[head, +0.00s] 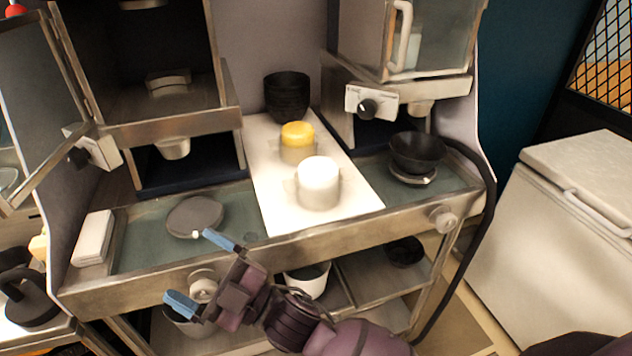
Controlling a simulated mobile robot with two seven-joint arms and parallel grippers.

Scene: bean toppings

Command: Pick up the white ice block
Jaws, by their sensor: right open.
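The white ice block (318,172) is a short white cylinder with a rounded top. It stands upright in a small clear holder on the white board (277,206), at the board's front part. My right gripper (201,271) is open and empty, with two blue fingertips apart. It is in front of the counter's front edge, to the left of and nearer than the ice block, and does not touch it. My left gripper is not in view.
A yellow block (297,134) stands behind the white one, with stacked black bowls (287,95) further back. A black bowl (418,151) sits under the right machine. A grey disc (194,216) lies on the left counter. Machine housings flank the board.

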